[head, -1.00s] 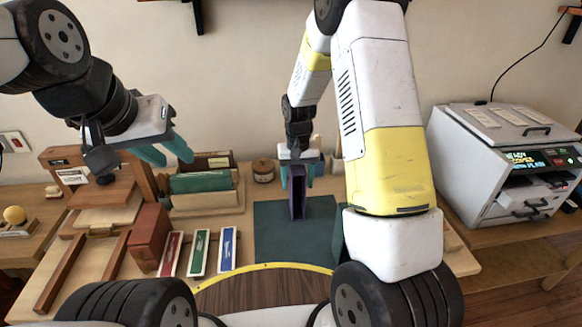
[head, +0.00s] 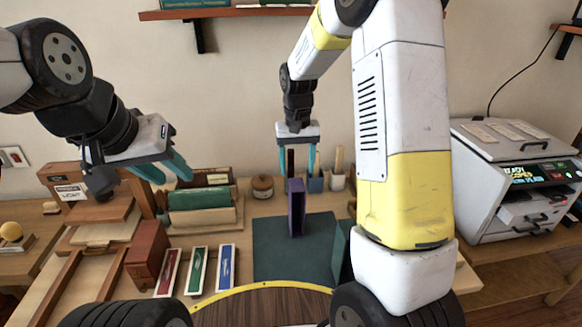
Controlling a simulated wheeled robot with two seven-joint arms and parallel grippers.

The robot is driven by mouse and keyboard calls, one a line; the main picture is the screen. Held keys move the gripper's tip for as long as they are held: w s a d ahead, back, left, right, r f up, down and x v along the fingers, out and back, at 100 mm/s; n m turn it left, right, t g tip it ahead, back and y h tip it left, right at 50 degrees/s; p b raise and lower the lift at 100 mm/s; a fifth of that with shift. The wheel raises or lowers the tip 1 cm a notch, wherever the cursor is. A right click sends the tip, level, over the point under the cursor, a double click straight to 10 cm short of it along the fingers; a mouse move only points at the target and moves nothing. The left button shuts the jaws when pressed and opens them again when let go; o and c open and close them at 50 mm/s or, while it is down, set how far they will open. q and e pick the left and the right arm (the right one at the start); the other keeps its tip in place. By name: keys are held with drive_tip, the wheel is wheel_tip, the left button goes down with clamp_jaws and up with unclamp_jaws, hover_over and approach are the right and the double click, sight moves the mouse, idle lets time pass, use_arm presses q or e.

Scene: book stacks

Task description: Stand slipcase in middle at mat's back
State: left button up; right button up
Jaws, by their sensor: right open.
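The purple slipcase (head: 296,209) stands upright on the dark green mat (head: 280,262), near the middle of the mat's back edge. My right gripper (head: 300,168) is above and behind the slipcase, open, its teal fingers pointing down; it looks clear of the slipcase. My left gripper (head: 170,172) hangs at the left above the wooden press and book tray, with its teal fingers apart and nothing between them.
A dark green upright piece (head: 340,252) stands at the mat's right edge, partly behind my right arm. Red, green (head: 197,271) and blue strips lie left of the mat. A round jar (head: 262,186) and cups (head: 337,181) stand behind. A grey printer (head: 510,180) is at right.

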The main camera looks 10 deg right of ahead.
drive_tip(key=s+d+r+t+y, duration=0.2)
drive_tip(key=s+r+t, duration=0.1)
drive_tip(key=s+r, duration=0.9)
drive_tip(key=s+r+t, duration=0.3)
drive_tip(key=s+r, duration=0.1)
drive_tip(key=s, duration=0.7)
drive_tip(key=shift+s+d+n, duration=0.3)
drive_tip(key=shift+d, duration=0.15)
drive_tip(key=shift+r, duration=0.1)
